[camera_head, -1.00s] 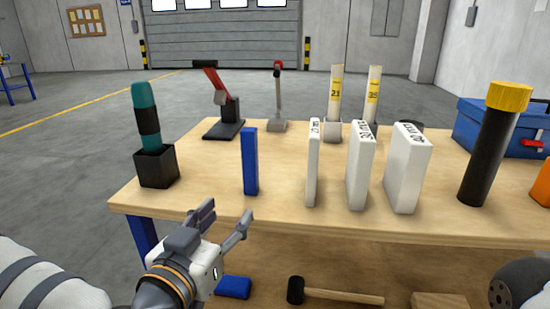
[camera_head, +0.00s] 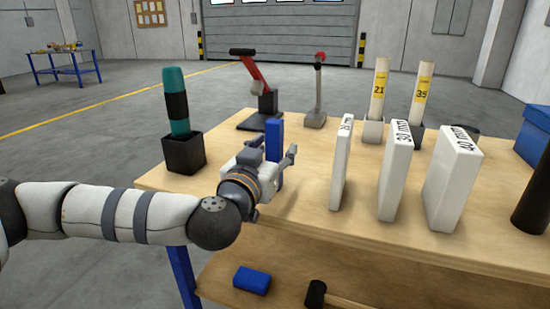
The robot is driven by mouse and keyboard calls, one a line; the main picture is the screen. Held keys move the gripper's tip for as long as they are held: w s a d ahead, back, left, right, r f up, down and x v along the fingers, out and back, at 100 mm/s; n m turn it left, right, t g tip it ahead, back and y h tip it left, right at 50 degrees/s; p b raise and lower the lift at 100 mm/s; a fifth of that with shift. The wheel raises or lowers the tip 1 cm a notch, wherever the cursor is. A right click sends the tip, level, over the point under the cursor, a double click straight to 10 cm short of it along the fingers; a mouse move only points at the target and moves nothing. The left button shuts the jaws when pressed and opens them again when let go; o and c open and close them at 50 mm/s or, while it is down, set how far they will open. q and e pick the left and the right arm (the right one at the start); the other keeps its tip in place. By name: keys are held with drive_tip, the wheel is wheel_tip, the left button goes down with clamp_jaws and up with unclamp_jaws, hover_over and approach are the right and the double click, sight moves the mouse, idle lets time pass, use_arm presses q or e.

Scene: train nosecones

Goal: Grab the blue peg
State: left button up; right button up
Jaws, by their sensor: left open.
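The blue peg (camera_head: 274,140) stands upright on the wooden workbench, left of the white blocks. My left gripper (camera_head: 274,152) is open at the peg, with its fingers reaching towards either side of it. My gripper and wrist hide part of the peg's lower left side. I cannot tell whether the fingers touch it. My right gripper is not in view.
White blocks (camera_head: 395,170) stand to the right. A black holder (camera_head: 183,152) with a teal-handled tool stands left. A red-handled clamp (camera_head: 255,75) and a grey lever tool (camera_head: 317,95) stand behind. A blue block (camera_head: 252,280) lies on the lower shelf.

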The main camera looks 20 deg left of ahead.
use_arm(q)
drive_tip(key=shift+w, duration=0.25)
clamp_jaws()
drive_tip(key=shift+r, duration=0.1)
